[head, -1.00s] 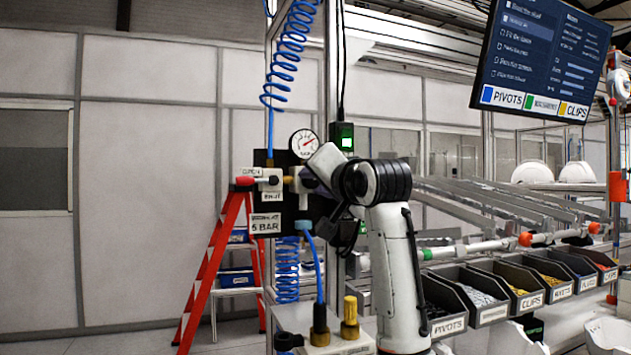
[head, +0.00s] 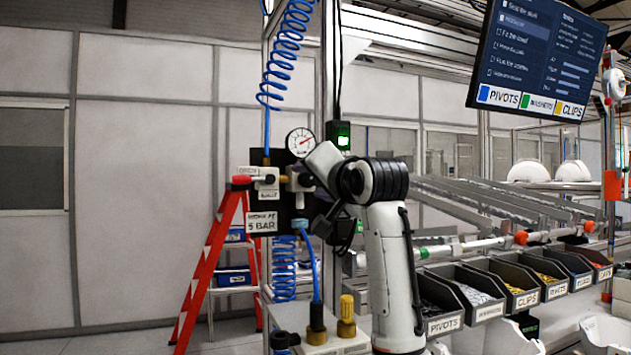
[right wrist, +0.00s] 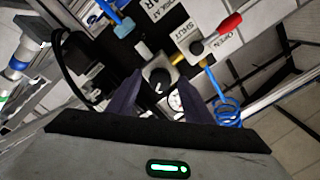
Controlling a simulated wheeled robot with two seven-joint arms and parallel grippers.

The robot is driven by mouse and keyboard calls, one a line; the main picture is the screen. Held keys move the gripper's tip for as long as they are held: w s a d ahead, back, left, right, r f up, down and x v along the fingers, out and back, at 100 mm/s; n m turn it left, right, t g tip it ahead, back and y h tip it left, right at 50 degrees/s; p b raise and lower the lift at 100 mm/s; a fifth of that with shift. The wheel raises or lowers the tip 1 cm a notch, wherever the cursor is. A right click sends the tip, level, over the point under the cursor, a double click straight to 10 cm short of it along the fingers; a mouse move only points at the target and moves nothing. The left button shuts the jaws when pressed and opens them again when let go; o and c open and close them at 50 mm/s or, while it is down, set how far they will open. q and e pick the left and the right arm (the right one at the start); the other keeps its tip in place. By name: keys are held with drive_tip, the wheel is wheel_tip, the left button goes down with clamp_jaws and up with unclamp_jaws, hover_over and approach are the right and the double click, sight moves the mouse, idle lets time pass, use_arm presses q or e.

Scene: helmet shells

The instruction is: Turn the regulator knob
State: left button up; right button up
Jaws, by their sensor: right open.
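The regulator knob (right wrist: 159,80) is a dark round knob with a pale mark, on a light regulator body that also shows in the head view (head: 297,179). My right gripper (right wrist: 161,83) is open, with one dark finger on each side of the knob in the right wrist view. I cannot tell whether the fingers touch it. In the head view my wrist hides most of the knob. The round white pressure gauge (head: 300,142) with a red needle sits above the regulator. My left gripper is not in view.
A red-handled shut-off valve (head: 262,181) and a 5 bar sign (head: 262,222) are left of the regulator. Coiled blue hose (head: 284,60) hangs above. A brass-fitted block (head: 335,343) stands below. Part bins (head: 480,290) line the right. A red stepladder (head: 208,270) stands behind.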

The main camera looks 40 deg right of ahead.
drive_tip(key=b+v, duration=0.2)
drive_tip(key=v, duration=0.8)
drive_tip(key=shift+b, duration=0.3)
drive_tip(key=shift+s+a, duration=0.1)
